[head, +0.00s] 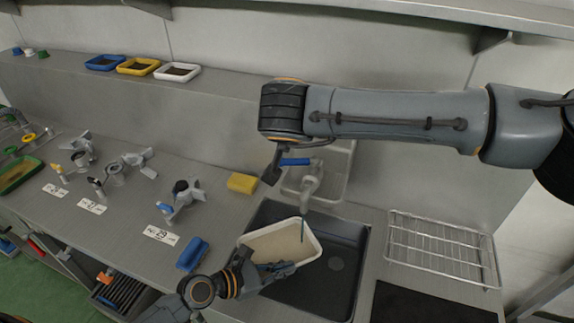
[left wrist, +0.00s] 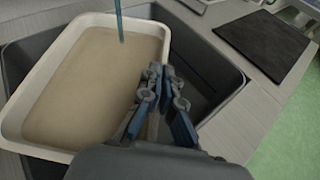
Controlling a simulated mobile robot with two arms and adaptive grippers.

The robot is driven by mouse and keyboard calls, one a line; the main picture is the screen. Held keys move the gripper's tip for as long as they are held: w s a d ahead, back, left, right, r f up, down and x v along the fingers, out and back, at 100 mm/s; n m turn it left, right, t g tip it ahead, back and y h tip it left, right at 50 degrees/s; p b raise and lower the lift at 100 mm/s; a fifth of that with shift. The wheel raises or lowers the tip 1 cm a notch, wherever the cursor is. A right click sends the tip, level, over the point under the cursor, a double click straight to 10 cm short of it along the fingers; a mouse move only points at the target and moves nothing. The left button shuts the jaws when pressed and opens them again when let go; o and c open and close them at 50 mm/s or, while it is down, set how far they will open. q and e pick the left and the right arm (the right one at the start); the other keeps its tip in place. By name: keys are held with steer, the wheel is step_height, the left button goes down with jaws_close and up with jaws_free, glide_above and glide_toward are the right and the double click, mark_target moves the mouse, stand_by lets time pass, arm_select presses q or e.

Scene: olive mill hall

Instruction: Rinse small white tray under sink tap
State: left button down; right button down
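The small white tray (head: 282,243) is held over the sink, tilted, and its inside looks tan. It also fills much of the left wrist view (left wrist: 80,85). My left gripper (head: 268,268) is shut on the tray's near edge; its fingers (left wrist: 157,80) lie close together at the rim. The tap (head: 310,185) stands behind the sink with a blue lever (head: 295,162). A thin teal water stream (head: 302,231) falls into the tray. My right gripper (head: 272,168) is beside the lever's left end, mostly hidden behind its wrist; I cannot tell if it touches.
The dark sink basin (head: 338,277) lies under the tray. A yellow sponge (head: 242,183) and a blue brush (head: 192,254) lie on the counter to the left. A wire rack (head: 440,248) is at right. Blue, yellow and white trays (head: 177,71) stand on the back ledge.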

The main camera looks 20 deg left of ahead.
steer(key=shift+r, duration=0.1)
stand_by(0.5)
steer(key=shift+r+p, duration=0.5)
steer(key=shift+p, duration=0.05)
